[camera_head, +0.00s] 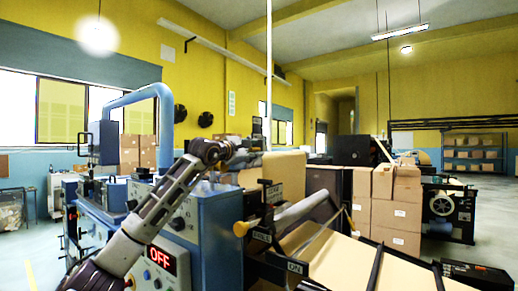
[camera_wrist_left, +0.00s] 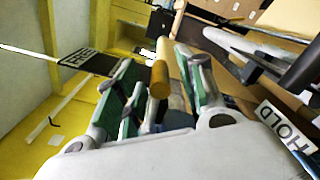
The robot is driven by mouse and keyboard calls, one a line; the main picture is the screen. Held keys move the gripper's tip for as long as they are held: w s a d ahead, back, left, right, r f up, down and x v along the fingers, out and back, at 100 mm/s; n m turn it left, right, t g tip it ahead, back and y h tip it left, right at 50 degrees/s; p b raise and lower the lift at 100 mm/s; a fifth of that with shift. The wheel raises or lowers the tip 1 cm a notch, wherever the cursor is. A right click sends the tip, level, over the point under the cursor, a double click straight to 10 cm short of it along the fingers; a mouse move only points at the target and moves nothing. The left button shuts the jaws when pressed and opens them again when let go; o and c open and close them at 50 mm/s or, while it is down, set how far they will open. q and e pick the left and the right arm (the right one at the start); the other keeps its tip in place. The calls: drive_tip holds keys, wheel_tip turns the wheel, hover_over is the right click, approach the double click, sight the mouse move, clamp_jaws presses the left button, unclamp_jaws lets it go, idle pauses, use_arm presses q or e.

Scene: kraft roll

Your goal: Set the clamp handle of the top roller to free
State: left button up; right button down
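The clamp handle shows as a yellow knob (camera_head: 240,229) at the near end of the top roller area, close to the HOLD plate (camera_head: 262,237) and below the FREE plate (camera_head: 272,192). My left gripper (camera_head: 226,152) is up and to the left of the knob in the head view. In the left wrist view its two fingers (camera_wrist_left: 160,92) are spread, and the yellow handle end (camera_wrist_left: 159,80) shows between them. I cannot tell whether they touch it. My right gripper is not in view.
A grey roller (camera_head: 302,211) lies beside the handle, above the brown paper web (camera_head: 345,262). The blue machine cabinet with a red OFF display (camera_head: 160,260) stands under my left arm. Stacked cartons (camera_head: 397,212) are behind. An ON plate (camera_head: 296,267) sits lower down.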

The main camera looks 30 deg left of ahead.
use_arm(q)
drive_tip(key=shift+w+d+p, duration=0.2)
drive_tip(key=shift+w+p, duration=0.4)
drive_tip(key=shift+w, duration=1.5)
clamp_jaws()
